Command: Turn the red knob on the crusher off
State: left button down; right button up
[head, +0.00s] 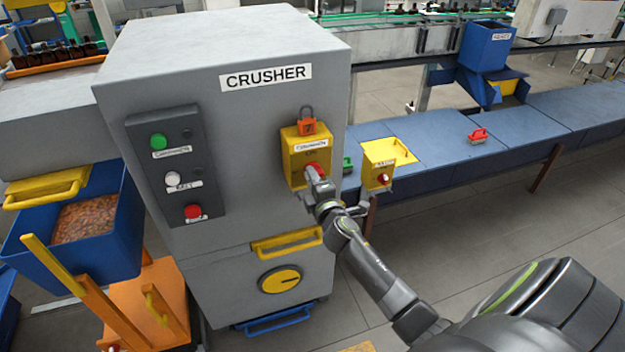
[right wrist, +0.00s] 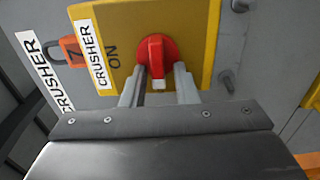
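The crusher (head: 270,130) is a big grey cabinet with a "CRUSHER" sign. In the right wrist view the red knob (right wrist: 156,50) sits on the yellow plate (right wrist: 196,25), beside the word "ON". The knob's grip bar runs up and down in that view. My right gripper (right wrist: 159,80) has its fingers apart, one on each side of the bar's lower end. I see no clear contact. In the head view my right gripper (head: 313,186) partly covers the knob. My left gripper is not in view.
An orange padlock (head: 308,126) hangs above the switch box. A panel (head: 178,165) with green, white and red buttons is left of it. Another yellow box (head: 379,157) with a red knob stands right, by the blue conveyor (head: 440,150).

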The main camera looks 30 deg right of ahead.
jog(key=shift+o, duration=0.4)
jog(key=b+v, duration=0.1)
jog(key=v, duration=1.6)
jog(key=shift+s, duration=0.2)
jog(key=shift+f, duration=0.1)
jog(key=s+f+m+g+y, duration=0.1)
jog(key=s+f+m+g, duration=0.2)
jog(key=f, duration=0.8)
jog(key=s+f+m+g, duration=0.2)
jog(key=s+f+g, duration=0.15)
jog(key=f, duration=0.85)
jog(key=s+f+m+g+y, duration=0.1)
jog(key=s+f+m+g, duration=0.2)
jog(key=f, duration=0.8)
jog(key=s+f+m+g, duration=0.2)
jog(key=s+f, duration=0.3)
jog(key=s, duration=0.4)
jog(key=s+a+f+m+g+y, duration=0.1)
jog(key=s+f+m+g, duration=0.1)
jog(key=s+f, duration=0.4)
jog(key=s+a+f+m+g, duration=0.1)
jog(key=s+f+m, duration=0.3)
jog(key=s, duration=0.8)
jog(key=shift+s+f+g, duration=0.15)
jog(key=shift+f+g, duration=0.7)
jog(key=shift+f, duration=0.1)
